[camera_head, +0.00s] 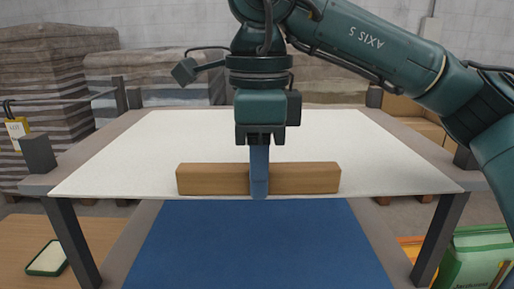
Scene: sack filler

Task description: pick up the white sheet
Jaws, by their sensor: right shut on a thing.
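The white sheet (120,160) lies flat across a grey-framed table, its front edge running straight above a blue surface. A brown wooden bar (215,179) lies crosswise on the sheet near that front edge. My right gripper (259,180) points straight down at the middle of the bar, shut on it. One blue finger shows in front of the bar and hides its middle; the other finger is hidden. My left gripper is not in view.
A blue surface (258,245) lies lower, in front of the sheet. Dark posts (72,240) stand at the table's corners. Stacked sacks (45,75) fill the back left. A small green-edged tray (47,258) is at lower left, a green sack (478,255) at lower right.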

